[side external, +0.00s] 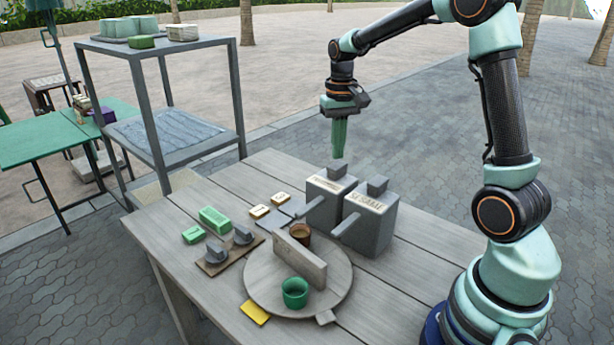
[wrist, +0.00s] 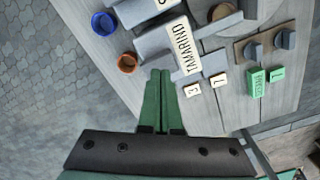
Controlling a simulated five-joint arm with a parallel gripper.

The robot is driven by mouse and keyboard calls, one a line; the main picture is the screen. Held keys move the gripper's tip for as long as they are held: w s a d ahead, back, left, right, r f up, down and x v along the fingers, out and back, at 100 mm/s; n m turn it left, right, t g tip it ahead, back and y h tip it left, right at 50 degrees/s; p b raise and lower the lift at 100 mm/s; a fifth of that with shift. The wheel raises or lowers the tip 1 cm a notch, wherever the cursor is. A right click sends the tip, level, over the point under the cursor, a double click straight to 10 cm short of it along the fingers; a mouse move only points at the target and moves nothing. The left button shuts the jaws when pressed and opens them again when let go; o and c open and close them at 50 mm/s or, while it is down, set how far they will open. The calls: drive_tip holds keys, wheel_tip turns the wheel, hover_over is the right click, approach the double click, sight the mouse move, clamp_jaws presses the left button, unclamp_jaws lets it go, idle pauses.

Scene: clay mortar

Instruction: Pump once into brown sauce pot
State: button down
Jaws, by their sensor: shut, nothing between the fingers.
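My gripper (side external: 339,150) is shut and empty, in the air above and behind two grey dispensers; its green fingers also show in the wrist view (wrist: 160,75). The left dispenser (side external: 322,210) carries a label reading TAMARIND in the wrist view (wrist: 187,46). Each has a grey block on top and a spout-like arm. A brown pot (side external: 302,239) stands on the round turntable (side external: 262,292), behind an upright grey divider (side external: 301,262). A green pot (side external: 294,294) stands in front of the divider.
A brown board with two grey knobs (side external: 216,252), green blocks (side external: 214,219), cream tiles (side external: 259,211) and a yellow piece (side external: 255,312) surround the turntable. In the wrist view, blue (wrist: 104,23) and orange-brown (wrist: 127,63) round objects sit beside the dispensers. The table's left end (side external: 160,220) is clear.

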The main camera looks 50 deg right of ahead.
idle(0.4)
drive_tip(key=shift+r, duration=2.45)
drive_tip(key=shift+r, duration=0.1)
drive_tip(key=s+a+r+n+t, duration=0.1)
drive_tip(key=s+a+n+t, duration=0.4)
drive_tip(key=s+a, duration=0.7)
drive_tip(key=a+n, duration=0.1)
drive_tip(key=a, duration=0.1)
drive_tip(key=shift+a+r+t, duration=0.3)
drive_tip(key=shift+a, duration=0.1)
